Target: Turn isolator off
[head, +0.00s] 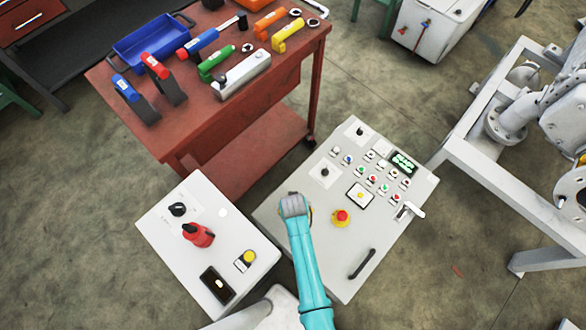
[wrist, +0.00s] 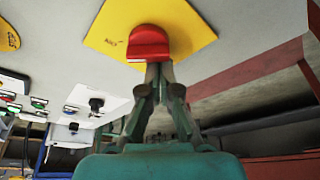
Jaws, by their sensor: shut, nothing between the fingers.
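The isolator is a red handle (wrist: 148,44) on a yellow square plate (wrist: 190,22) on a light panel face, seen in the wrist view. My gripper (wrist: 158,72) is shut, with its fingertips together at the near edge of the red handle. They look in contact or very close, but I cannot tell which. In the head view my gripper (head: 293,203) is over the left part of the large grey control panel (head: 345,275) and hides most of the isolator.
The panel carries a red emergency stop (head: 341,217), several buttons, black knobs and a black handle (head: 361,264). A smaller white box (head: 165,232) with a red switch (head: 198,235) stands to the left. A red tool table (head: 150,145) is behind. A white frame (head: 480,180) is at right.

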